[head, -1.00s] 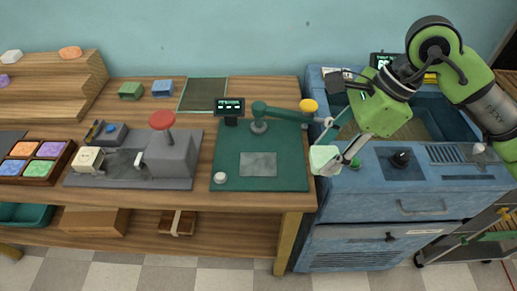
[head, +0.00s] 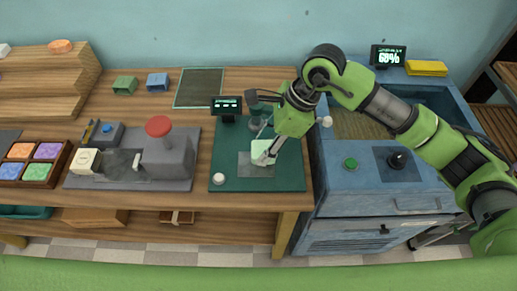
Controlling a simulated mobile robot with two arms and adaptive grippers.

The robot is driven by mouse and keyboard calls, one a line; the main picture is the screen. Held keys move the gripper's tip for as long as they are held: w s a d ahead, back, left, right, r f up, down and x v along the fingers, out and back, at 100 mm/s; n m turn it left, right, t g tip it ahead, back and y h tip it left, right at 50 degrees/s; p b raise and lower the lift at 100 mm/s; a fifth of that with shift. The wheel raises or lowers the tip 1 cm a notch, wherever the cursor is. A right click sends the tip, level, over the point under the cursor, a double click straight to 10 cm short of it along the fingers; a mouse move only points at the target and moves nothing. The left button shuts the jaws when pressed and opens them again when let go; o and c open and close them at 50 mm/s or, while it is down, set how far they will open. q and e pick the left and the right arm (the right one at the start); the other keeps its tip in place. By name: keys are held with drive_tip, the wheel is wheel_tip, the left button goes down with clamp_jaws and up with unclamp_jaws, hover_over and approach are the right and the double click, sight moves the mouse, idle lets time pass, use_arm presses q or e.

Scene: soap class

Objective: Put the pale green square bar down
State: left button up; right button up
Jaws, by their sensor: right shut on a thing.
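The pale green square bar (head: 258,147) is in my right gripper (head: 270,152), over the grey square plate (head: 250,169) on the dark green mat (head: 228,181). The gripper is shut on the bar and points down and to the left. Its fingers and wrist hide part of the bar. I cannot tell whether the bar touches the plate or is just above it. My left gripper is not in view.
A white round knob (head: 218,179) sits at the mat's front left corner. A small display (head: 227,105) stands behind. A press with a red knob (head: 158,126) is to the left. A blue cabinet with a basin (head: 350,205) is to the right.

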sight(258, 154)
drive_tip(key=shift+a+f, duration=0.4)
drive_tip(key=shift+f, duration=0.05)
drive_tip(key=shift+a+f, duration=0.2)
drive_tip(key=shift+f, duration=0.05)
drive_tip(key=f+p, duration=0.2)
drive_tip(key=f, duration=0.1)
drive_tip(key=shift+w+a, duration=0.2)
drive_tip(key=shift+f, duration=0.4)
drive_tip(key=o, duration=1.2)
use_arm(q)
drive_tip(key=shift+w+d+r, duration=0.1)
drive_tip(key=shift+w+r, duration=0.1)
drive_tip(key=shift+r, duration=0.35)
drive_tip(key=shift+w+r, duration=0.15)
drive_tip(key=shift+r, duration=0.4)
use_arm(e)
drive_tip(key=shift+o, duration=0.2)
